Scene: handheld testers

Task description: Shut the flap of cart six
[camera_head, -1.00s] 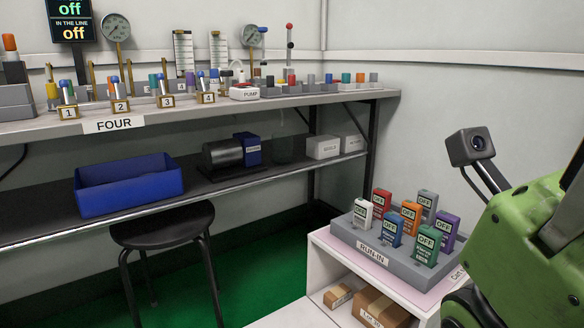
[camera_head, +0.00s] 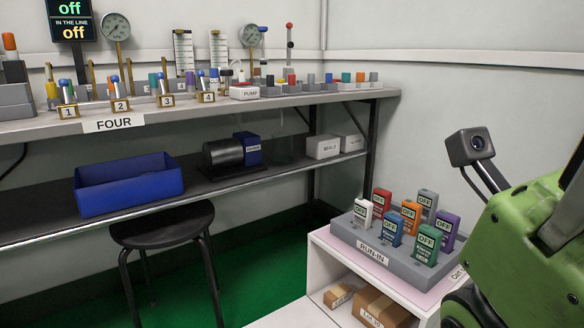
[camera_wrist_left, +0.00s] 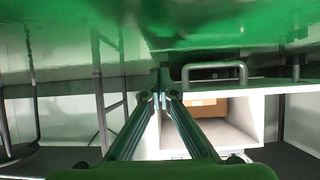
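A white cart (camera_head: 318,237) stands at the lower right of the head view, its open front showing cardboard boxes (camera_head: 375,307). A label on its right side is partly cut off, and I cannot read a cart number. In the left wrist view, a white open compartment (camera_wrist_left: 245,113) holds a cardboard box (camera_wrist_left: 205,106). A grey bar handle (camera_wrist_left: 215,66) shows above it; I cannot tell whether it belongs to a flap. My left gripper (camera_wrist_left: 162,98) points toward the compartment's left edge, its fingertips together with nothing visible between them. My right gripper is out of view.
A grey RUN-IN rack (camera_head: 345,228) with several coloured testers stands on the cart. A black stool (camera_head: 165,226) stands before the bench (camera_head: 270,102), marked FOUR. A blue bin (camera_head: 130,190) sits on the lower shelf. Green floor (camera_head: 260,265) is clear between the stool and cart.

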